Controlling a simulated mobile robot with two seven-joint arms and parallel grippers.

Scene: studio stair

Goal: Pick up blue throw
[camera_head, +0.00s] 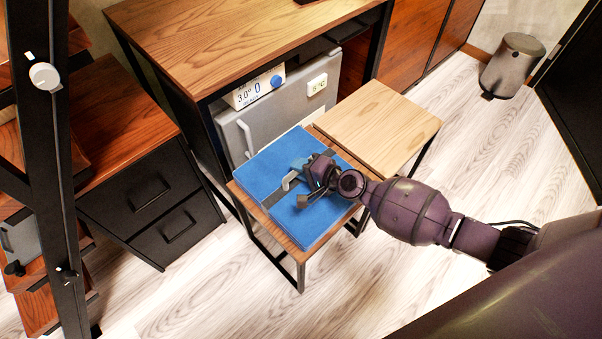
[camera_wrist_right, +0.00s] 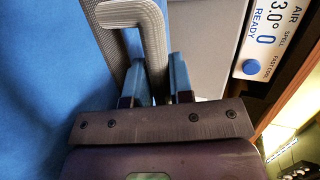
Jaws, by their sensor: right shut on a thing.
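The blue throw (camera_head: 322,212) is a flat folded blue block with a dark grey band across it and a light grey bent handle on top. It lies on a small wooden side table (camera_head: 301,250) with black legs. My right gripper (camera_head: 301,187) is over the middle of the throw, shut on its grey handle. In the right wrist view, the grey handle (camera_wrist_right: 152,40) passes between the two fingers of the right gripper (camera_wrist_right: 156,85), and the blue throw (camera_wrist_right: 40,85) fills the left side. My left gripper is not in view.
A lighter wooden table (camera_head: 385,122) stands right beside it. Behind is a grey appliance (camera_head: 300,105) with a white handle under a wooden desk (camera_head: 230,35). A black drawer unit (camera_head: 150,205) stands left, a bin (camera_head: 512,65) far right. Floor at right is clear.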

